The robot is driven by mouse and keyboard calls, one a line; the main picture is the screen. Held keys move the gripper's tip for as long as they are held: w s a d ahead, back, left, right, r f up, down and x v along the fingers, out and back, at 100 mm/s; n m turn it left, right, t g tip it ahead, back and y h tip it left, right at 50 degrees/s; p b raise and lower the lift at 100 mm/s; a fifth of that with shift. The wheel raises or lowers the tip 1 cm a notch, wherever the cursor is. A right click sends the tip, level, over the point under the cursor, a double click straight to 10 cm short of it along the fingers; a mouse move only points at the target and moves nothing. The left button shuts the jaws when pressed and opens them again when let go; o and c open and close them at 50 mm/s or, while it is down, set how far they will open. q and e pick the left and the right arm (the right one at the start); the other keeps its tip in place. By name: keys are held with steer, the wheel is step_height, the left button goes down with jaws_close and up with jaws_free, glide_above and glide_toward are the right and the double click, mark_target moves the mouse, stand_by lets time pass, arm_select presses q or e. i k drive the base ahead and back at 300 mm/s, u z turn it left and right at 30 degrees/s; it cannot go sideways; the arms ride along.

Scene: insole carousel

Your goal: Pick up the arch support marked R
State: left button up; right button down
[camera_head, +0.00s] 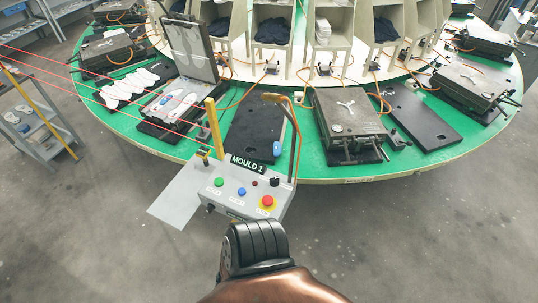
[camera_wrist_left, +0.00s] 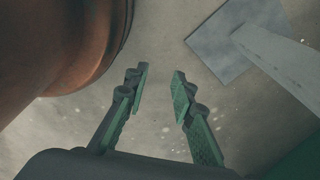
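No letter R can be read in these frames, so I cannot tell which piece is the arch support marked R. A small blue piece (camera_head: 276,149) lies at the right front edge of a black plate (camera_head: 252,130) behind the control box. Blue pieces (camera_head: 178,98) also show in the open mould (camera_head: 160,112) at the left. My left gripper (camera_wrist_left: 158,85) is open and empty in the left wrist view, above the bare floor, away from these pieces. My right gripper is not in view.
A grey control box (camera_head: 240,193) with buttons and a "MOULD 1" sign stands in front of the green carousel (camera_head: 340,172). Yellow posts and red beams cross at the left. White insoles (camera_head: 125,88) lie left of the open mould. A closed mould (camera_head: 350,115) stands right.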

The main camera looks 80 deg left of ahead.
mark_target(277, 146)
steer(key=u, duration=1)
steer(key=i, duration=0.9)
steer(key=u, duration=0.9)
